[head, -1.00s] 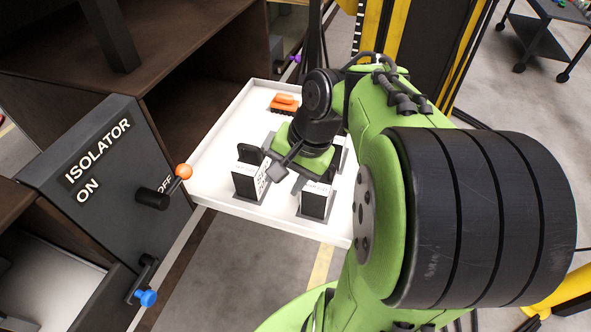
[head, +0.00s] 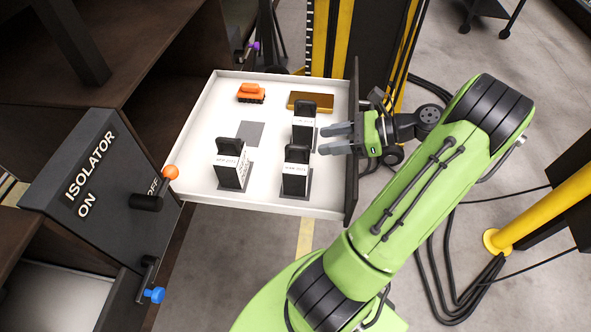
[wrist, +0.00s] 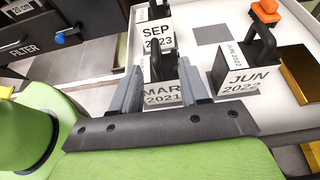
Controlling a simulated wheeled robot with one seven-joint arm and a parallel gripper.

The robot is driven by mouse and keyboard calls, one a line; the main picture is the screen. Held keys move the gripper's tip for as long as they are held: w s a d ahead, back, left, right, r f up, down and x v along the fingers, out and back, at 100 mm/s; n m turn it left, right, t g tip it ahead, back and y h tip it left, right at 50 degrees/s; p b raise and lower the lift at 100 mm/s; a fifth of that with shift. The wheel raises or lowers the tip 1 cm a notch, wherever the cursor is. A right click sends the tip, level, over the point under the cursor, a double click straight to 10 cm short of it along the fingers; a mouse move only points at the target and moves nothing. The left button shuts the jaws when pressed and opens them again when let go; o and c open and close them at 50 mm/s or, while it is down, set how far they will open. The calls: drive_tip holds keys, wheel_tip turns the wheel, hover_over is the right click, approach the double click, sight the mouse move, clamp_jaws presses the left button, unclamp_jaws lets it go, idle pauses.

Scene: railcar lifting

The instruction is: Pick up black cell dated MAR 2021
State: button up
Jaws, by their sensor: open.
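The black cell labelled MAR 2021 (wrist: 163,97) stands upright with its black handle up. It is the nearest cell in the wrist view, seen between and beyond the fingers. In the head view it appears to be the front middle cell (head: 295,176). My gripper (head: 328,139) is open and empty at the drawer's right side, its fingers pointing left over the drawer, apart from that cell. The fingers also show in the wrist view (wrist: 160,72) and partly hide the label. The SEP 2023 cell (wrist: 158,33) stands behind it, and the JUN 2022 cell (wrist: 238,82) to its right.
The white drawer (head: 270,203) has a dark upright panel (head: 352,185) at its right, under my gripper. It also holds an orange brush (head: 251,93), a gold block (head: 311,101) and a bare grey pad (head: 250,132). The isolator box (head: 90,165) with its lever is at left.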

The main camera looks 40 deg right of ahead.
sight(290, 149)
drive_tip(key=x, duration=0.5)
drive_tip(key=b+x, duration=0.1)
drive_tip(key=x, duration=0.4)
drive_tip(key=shift+a+f, duration=0.1)
drive_tip(key=shift+a, duration=0.3)
drive_tip(key=shift+s+d, duration=0.1)
drive_tip(key=shift+s, duration=0.1)
drive_tip(key=c, duration=0.3)
clamp_jaws()
